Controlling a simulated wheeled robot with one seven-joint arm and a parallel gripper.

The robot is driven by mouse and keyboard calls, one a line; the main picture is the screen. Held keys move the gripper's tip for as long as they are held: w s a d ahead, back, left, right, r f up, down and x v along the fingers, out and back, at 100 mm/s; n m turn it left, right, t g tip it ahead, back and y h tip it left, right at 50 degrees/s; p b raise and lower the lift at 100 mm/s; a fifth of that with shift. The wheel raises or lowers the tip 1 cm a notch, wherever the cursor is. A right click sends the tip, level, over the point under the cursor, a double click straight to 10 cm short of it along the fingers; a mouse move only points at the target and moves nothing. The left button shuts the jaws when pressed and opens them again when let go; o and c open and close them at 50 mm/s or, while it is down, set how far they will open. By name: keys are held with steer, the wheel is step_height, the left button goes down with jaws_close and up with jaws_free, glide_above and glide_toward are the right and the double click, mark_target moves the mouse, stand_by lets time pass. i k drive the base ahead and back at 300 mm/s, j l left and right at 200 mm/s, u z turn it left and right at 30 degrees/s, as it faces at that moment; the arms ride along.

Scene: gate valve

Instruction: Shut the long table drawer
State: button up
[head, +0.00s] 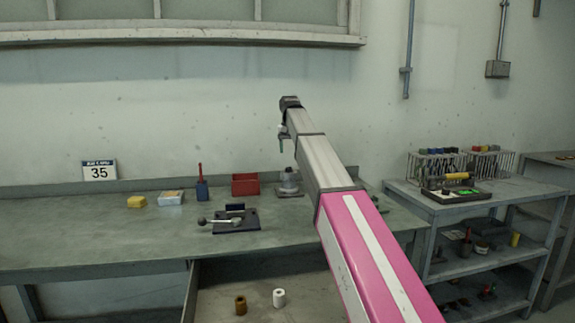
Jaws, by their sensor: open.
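The long table (90,235) stands along the wall. Its drawer (213,302) is pulled out below the front edge, at the bottom of the head view. A brown cylinder (240,305) and a white cylinder (279,298) stand in the drawer. The drawer's front is below the picture, and my arm covers its right part. My gripper (282,143) is at the far end of my raised arm, above the back of the table and well away from the drawer. It is small in the view and open, with nothing seen held.
A loaded shelf unit (480,208) stands at right.

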mark_target(304, 276)
steer(key=k+l, duration=1.2)
